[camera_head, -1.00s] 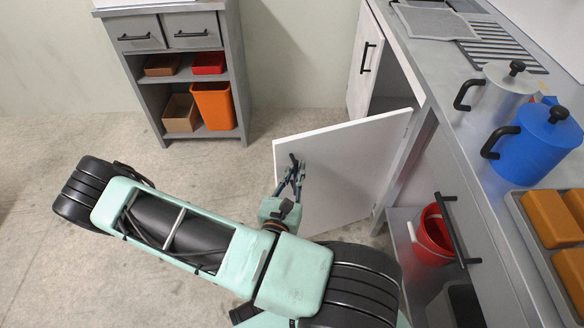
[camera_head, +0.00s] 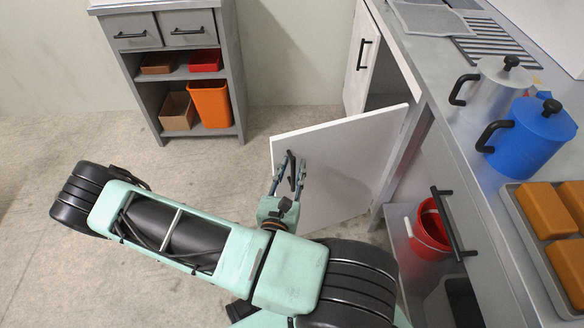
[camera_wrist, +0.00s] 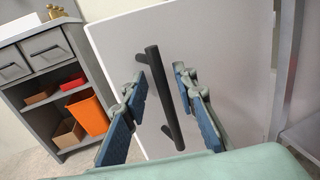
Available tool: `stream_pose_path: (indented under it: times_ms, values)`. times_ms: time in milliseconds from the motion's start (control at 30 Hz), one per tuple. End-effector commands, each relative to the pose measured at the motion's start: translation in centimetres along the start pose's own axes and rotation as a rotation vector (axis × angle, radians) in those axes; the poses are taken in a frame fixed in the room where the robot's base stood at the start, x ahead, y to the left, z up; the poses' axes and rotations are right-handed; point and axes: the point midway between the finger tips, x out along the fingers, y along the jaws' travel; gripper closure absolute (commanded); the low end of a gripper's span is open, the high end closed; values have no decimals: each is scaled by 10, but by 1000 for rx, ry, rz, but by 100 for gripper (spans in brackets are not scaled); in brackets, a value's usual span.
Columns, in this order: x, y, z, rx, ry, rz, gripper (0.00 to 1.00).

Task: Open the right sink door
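The right sink door (camera_head: 345,160) is a white panel that stands swung well out from the counter, with the cabinet interior showing behind it. Its black bar handle (camera_wrist: 165,97) is upright in the wrist view, and it also shows in the head view (camera_head: 292,170). My gripper (camera_head: 290,168) is at the handle. In the wrist view, my gripper (camera_wrist: 160,85) is open, with one blue-padded finger on each side of the handle and gaps between the pads and the bar.
A grey shelf unit (camera_head: 183,77) with drawers and bins stands at the back left. The counter holds a grey pot (camera_head: 500,85), a blue pot (camera_head: 532,135) and a tray (camera_head: 520,220). A red bucket (camera_head: 428,232) sits below. The floor left of the door is clear.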

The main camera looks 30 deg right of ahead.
Motion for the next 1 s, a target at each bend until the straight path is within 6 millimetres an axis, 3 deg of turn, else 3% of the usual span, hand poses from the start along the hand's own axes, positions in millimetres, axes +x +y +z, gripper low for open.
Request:
stream_pose_path:
  times_ms: [167, 600, 1000]
  values:
    - [-7, -1, 0, -2, 0, -1, 74]
    - [-70, 2, 0, 0, 1, 3, 74]
    - [-76, 1, 0, 0, 0, 1, 74]
